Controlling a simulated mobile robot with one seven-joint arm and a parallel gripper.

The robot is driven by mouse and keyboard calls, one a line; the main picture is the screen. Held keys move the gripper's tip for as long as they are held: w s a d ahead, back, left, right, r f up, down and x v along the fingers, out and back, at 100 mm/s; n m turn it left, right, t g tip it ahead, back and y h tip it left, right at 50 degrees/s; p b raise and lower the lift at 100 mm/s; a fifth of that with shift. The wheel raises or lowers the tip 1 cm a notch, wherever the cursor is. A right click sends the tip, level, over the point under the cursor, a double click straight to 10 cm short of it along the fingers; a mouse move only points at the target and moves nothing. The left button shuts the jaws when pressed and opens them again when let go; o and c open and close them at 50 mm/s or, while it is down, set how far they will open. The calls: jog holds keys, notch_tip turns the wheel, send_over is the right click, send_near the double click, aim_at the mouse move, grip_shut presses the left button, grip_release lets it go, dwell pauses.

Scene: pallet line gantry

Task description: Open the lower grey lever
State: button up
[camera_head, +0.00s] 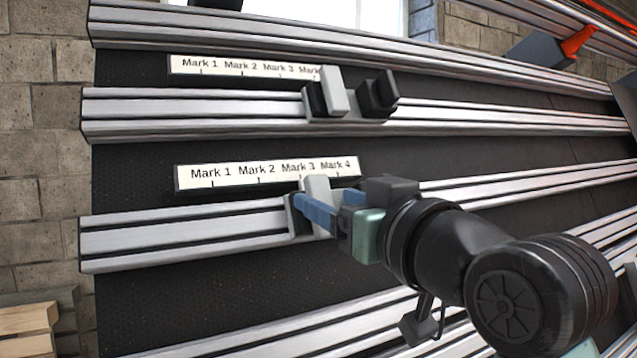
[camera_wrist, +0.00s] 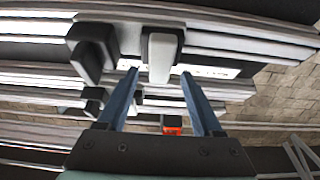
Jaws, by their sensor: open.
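The lower grey lever (camera_head: 318,190) is a pale upright paddle on a dark carriage on the lower rail, below Mark 3 and Mark 4. In the wrist view the lever (camera_wrist: 161,55) shows between the tips of my two blue fingers. My gripper (camera_head: 322,207) is open around it, with a finger on each side; I cannot tell whether either finger touches it. My gripper (camera_wrist: 159,74) partly hides the carriage and the rail in the head view. A black block (camera_wrist: 92,52) stands beside the lever in the wrist view.
The upper rail (camera_head: 200,105) carries another grey lever (camera_head: 334,91) and a black block (camera_head: 378,94). Mark strips (camera_head: 265,175) sit above the rails. An orange lever (camera_head: 577,41) is at the upper right. The lower rail's left end (camera_head: 150,240) is clear. Wooden boards (camera_head: 27,318) lie lower left.

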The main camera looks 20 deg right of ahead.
jog(key=shift+w+a, duration=0.15)
jog(key=shift+w, duration=0.8)
jog(key=shift+c, duration=0.3)
grip_shut()
